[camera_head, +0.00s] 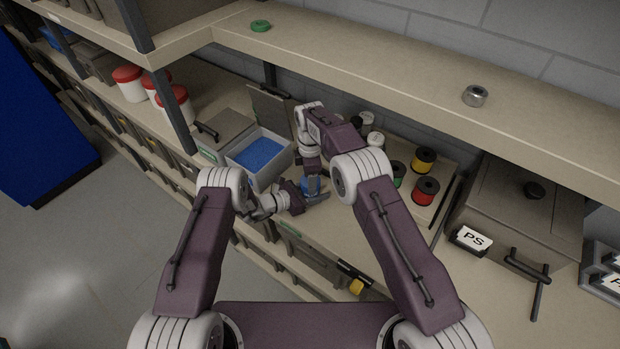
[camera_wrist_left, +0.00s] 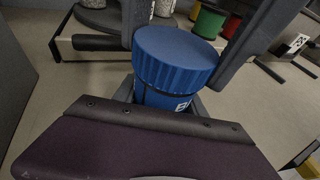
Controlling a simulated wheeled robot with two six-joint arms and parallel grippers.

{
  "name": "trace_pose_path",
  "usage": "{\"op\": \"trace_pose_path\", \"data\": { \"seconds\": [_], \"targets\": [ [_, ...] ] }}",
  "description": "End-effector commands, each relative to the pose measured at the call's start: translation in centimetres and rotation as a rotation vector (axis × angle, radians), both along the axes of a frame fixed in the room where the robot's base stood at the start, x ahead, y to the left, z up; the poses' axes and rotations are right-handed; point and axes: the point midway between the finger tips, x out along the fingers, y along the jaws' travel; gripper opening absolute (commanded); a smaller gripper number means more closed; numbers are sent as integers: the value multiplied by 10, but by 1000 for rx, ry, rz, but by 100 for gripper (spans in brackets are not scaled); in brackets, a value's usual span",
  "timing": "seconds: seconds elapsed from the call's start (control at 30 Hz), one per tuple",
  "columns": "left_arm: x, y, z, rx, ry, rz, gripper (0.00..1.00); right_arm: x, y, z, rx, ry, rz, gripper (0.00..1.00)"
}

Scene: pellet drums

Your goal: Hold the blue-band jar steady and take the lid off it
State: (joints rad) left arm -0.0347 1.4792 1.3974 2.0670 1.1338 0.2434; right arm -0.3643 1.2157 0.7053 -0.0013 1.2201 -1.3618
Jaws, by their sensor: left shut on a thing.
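The blue-band jar (camera_wrist_left: 165,97) stands upright in the left wrist view, with a piece of white label showing. Its ribbed blue lid (camera_wrist_left: 176,52) sits on top, with a dark line below it. In the head view the jar (camera_head: 309,185) is small and mostly hidden by the grippers. My left gripper (camera_head: 307,197) is shut on the jar's body, low down. My right gripper (camera_head: 313,178) points down from above, its grey fingers (camera_wrist_left: 187,35) on either side of the lid. I cannot tell whether they press on it.
An open bin of blue pellets (camera_head: 260,153) stands left of the jar. Red and yellow spools (camera_head: 426,190) stand to the right, white-topped jars (camera_head: 375,139) behind. A grey PS bin (camera_head: 520,210) is farther right. A shelf (camera_head: 380,68) above holds a green ring (camera_head: 260,26) and a metal ring (camera_head: 475,96).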

Motion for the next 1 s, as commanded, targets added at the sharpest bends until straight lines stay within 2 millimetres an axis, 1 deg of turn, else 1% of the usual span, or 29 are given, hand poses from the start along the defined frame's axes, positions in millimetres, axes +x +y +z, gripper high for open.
{"op": "trace_pose_path", "data": {
  "seconds": [0.47,1.0],
  "targets": [
    [0,0,0,0,0,0,0,0,0,2,0,-2,-3,9],
    [0,0,0,0,0,0,0,0,0,20,0,-1,-4,9]
  ]
}}
